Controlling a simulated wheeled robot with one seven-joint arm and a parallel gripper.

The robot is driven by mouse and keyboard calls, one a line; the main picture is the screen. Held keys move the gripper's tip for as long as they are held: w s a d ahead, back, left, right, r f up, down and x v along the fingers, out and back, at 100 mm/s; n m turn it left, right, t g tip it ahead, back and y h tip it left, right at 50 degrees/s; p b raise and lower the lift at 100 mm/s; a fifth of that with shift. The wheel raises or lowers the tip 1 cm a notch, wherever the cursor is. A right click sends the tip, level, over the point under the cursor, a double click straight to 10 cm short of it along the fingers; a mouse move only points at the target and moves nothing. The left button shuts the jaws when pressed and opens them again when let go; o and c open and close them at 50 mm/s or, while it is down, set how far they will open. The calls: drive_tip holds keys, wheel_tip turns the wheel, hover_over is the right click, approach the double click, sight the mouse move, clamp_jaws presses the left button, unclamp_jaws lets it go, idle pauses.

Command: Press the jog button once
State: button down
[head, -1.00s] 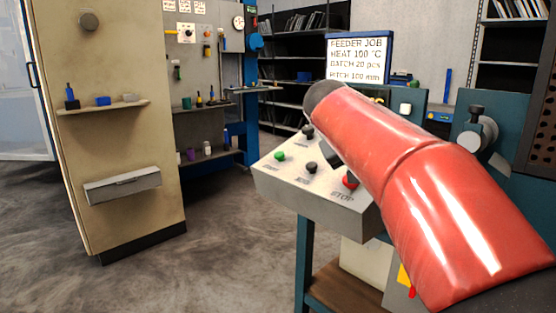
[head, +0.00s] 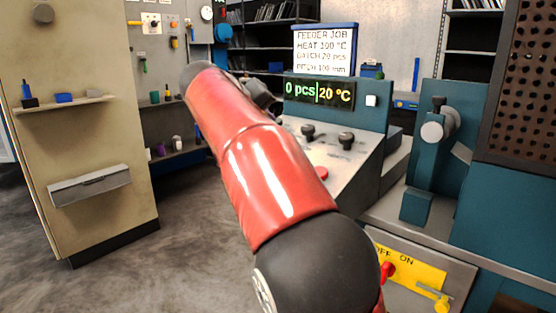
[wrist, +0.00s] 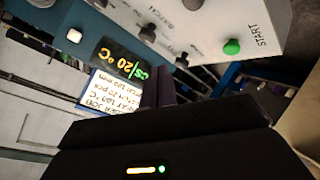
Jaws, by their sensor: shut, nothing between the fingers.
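The feeder's control panel (head: 335,158) slopes below a display (head: 320,94) reading 0 pcs and 20 °C. Two black knobs (head: 308,133) (head: 346,141) and part of a red button (head: 321,173) are on the panel. The wrist view shows a green button (wrist: 232,47) marked START. No jog label is readable. My gripper (wrist: 158,76) is shut and empty, with its dark fingers in front of the display area; contact cannot be told. My red arm hides part of the panel.
A job sign (head: 324,50) stands above the display. To the right are a teal clamp-like unit (head: 430,150), a perforated dark guard (head: 522,90) and a yellow OFF/ON plate (head: 415,265) with a red handle. A beige cabinet (head: 75,120) stands left, with open floor before it.

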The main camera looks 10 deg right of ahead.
drive_tip(key=shift+w+d+f+b, duration=0.25)
drive_tip(key=shift+d+f+b, duration=0.1)
drive_tip(key=shift+f+b, duration=0.9)
drive_tip(key=shift+w+d+f+b, duration=0.35)
drive_tip(key=shift+f+b, duration=0.5)
drive_tip(key=shift+f, duration=0.65)
drive_tip(key=shift+w+d+f+b, duration=0.2)
drive_tip(key=shift+d+f+b, duration=0.2)
drive_tip(key=shift+f+b, duration=0.85)
drive_tip(key=shift+f, duration=0.2)
drive_tip(key=shift+w+d+f, duration=0.1)
drive_tip(key=shift+d+f, duration=0.05)
drive_tip(key=shift+f, duration=0.15)
drive_tip(key=shift+d+f+b, duration=0.1)
drive_tip(key=shift+f+b, duration=0.4)
drive_tip(key=shift+f, duration=0.05)
drive_tip(key=shift+a+r+p, duration=0.2)
drive_tip(key=shift+r+p, duration=0.55)
drive_tip(key=shift+r, duration=0.2)
drive_tip(key=r+p, duration=0.1)
drive_tip(key=a+r+p, duration=0.1)
drive_tip(key=r, duration=0.1)
drive_tip(key=s+r+p, duration=0.1)
drive_tip(key=shift+a+r+p, duration=0.15)
drive_tip(key=shift+r+p, duration=0.2)
